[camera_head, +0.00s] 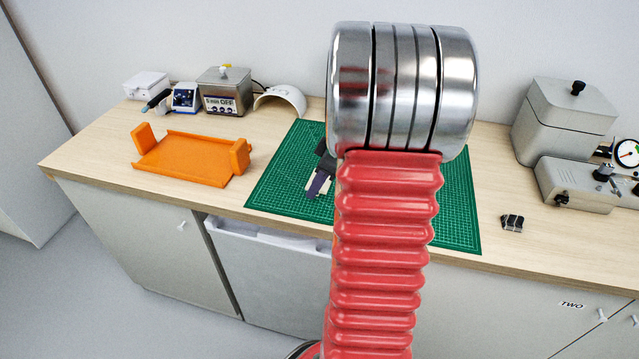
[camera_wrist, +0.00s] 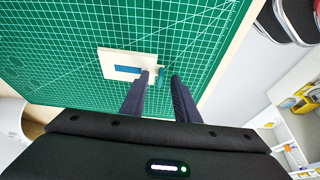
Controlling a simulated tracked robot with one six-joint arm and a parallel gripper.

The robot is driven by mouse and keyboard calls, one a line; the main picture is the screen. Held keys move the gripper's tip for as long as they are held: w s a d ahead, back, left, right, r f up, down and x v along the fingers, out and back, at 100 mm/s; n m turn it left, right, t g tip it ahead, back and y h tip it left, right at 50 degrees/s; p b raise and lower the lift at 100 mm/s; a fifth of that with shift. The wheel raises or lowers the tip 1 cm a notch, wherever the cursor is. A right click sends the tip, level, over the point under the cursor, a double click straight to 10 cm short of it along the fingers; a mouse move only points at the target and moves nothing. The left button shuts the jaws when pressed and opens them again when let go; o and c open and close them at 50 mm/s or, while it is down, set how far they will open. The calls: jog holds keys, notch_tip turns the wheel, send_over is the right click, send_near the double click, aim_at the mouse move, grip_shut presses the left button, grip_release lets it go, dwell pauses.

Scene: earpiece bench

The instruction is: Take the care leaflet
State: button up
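A small cream card with a blue and white band, apparently the care leaflet (camera_wrist: 115,56), lies on the green cutting mat (camera_wrist: 60,50) in the wrist view. My gripper (camera_wrist: 163,76) is open over the leaflet's right end. I cannot tell whether a finger touches the card. In the head view part of the leaflet (camera_head: 312,186) shows beside a dark finger, and my red arm hides much of the mat (camera_head: 275,190).
An orange tray (camera_head: 190,158) stands left on the bench. Behind it are a small grey bath (camera_head: 225,92) and a white curved shell (camera_head: 281,96). A grey lidded box (camera_head: 565,115), a gauge (camera_head: 627,153) and a small black item (camera_head: 512,223) are at the right.

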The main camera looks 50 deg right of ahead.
jog(key=shift+c, duration=0.7)
grip_shut()
jog(key=shift+r, duration=0.1)
notch_tip(320, 180, up, 10)
dwell(0.5)
dwell(0.5)
jog(key=shift+r, duration=1.45)
